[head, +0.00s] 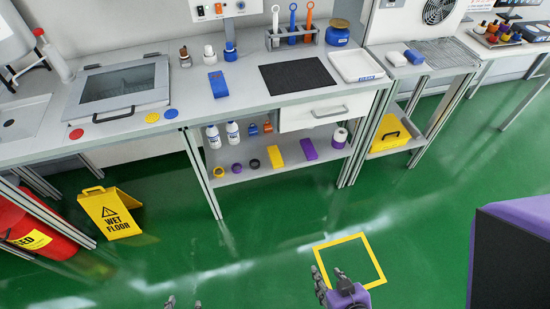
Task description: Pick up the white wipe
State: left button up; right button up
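Only the two fingertips of my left gripper (184,302) show at the bottom edge, apart and empty. Both grippers are well away from the tables.
The long workbench (150,128) holds a black mat (298,75), a white tray (356,66) and a tool rack (296,39). A yellow wet-floor sign (110,213) stands at left. A dark purple-topped box (508,255) blocks the right. The floor between is clear.

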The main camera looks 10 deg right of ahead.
aim_at(397, 60)
jog(key=z, duration=1.25)
